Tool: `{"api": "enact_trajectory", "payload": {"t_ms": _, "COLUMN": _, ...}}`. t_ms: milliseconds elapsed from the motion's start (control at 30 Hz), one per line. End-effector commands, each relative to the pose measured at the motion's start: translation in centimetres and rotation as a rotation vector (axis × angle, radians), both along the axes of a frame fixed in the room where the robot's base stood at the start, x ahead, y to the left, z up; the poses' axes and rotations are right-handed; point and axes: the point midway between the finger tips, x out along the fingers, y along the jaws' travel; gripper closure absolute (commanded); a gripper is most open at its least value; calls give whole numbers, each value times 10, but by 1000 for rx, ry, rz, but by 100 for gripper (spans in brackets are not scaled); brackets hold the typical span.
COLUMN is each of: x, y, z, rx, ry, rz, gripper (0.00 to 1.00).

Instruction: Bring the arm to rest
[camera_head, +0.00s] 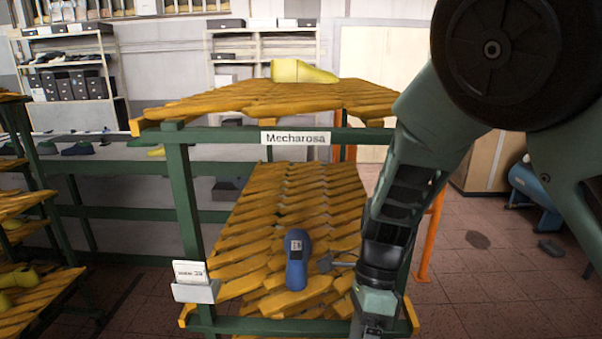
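My arm reaches down from the upper right across the front of a green rack. My gripper (372,328) is at its lower end, at the bottom edge of the picture, in front of the rack's lower right side. Its fingertips are cut off or too small to tell whether they are open or shut. A blue shoe last (297,270) stands on the yellow slats of the lower shelf (262,215), to the left of my gripper and apart from it. A yellow shoe last (302,72) lies on the top shelf (220,98).
The rack's green post (186,220) carries a white label holder (194,283). A second rack with yellow lasts (22,277) stands at the left. An orange post (431,235) is behind my arm. A blue tank (535,197) stands at the right; the floor before it is mostly clear.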

Motion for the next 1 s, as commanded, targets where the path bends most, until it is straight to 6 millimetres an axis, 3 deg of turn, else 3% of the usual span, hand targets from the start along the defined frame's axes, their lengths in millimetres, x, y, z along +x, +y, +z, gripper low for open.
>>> {"api": "enact_trajectory", "payload": {"t_ms": 100, "x": -37, "y": -2, "z": 18, "rx": 182, "ry": -89, "rz": 380, "gripper": 28}}
{"api": "enact_trajectory", "payload": {"t_ms": 300, "x": -92, "y": -14, "z": 46, "rx": 411, "ry": -318, "rz": 1132, "gripper": 28}}
{"api": "enact_trajectory", "payload": {"t_ms": 500, "x": -127, "y": -33, "z": 58, "rx": 466, "ry": -491, "rz": 1844, "gripper": 28}}
{"api": "enact_trajectory", "payload": {"t_ms": 600, "x": -135, "y": -40, "z": 59, "rx": 450, "ry": -521, "rz": 2083, "gripper": 28}}
{"api": "enact_trajectory", "payload": {"t_ms": 767, "x": -141, "y": -44, "z": 60, "rx": 432, "ry": -527, "rz": 2256, "gripper": 28}}
{"api": "enact_trajectory", "payload": {"t_ms": 1000, "x": -141, "y": -44, "z": 60, "rx": 432, "ry": -527, "rz": 2256, "gripper": 28}}
